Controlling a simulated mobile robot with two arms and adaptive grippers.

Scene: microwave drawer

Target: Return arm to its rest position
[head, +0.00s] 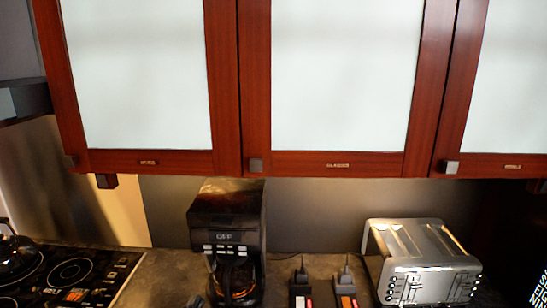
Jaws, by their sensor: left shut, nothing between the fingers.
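My left gripper (195,301) shows only as a small grey tip at the bottom edge, just left of the black coffee maker's base. It is shut and empty. The rest of it and its arm are below the picture. My right gripper is not in view.
A black coffee maker (228,222) stands on the dark counter (165,275). A silver toaster (428,280) is to the right, with two small dark items (300,290) between them. A black cooktop (70,272) is at the left. Red-brown wall cabinets (225,90) hang above, doors shut.

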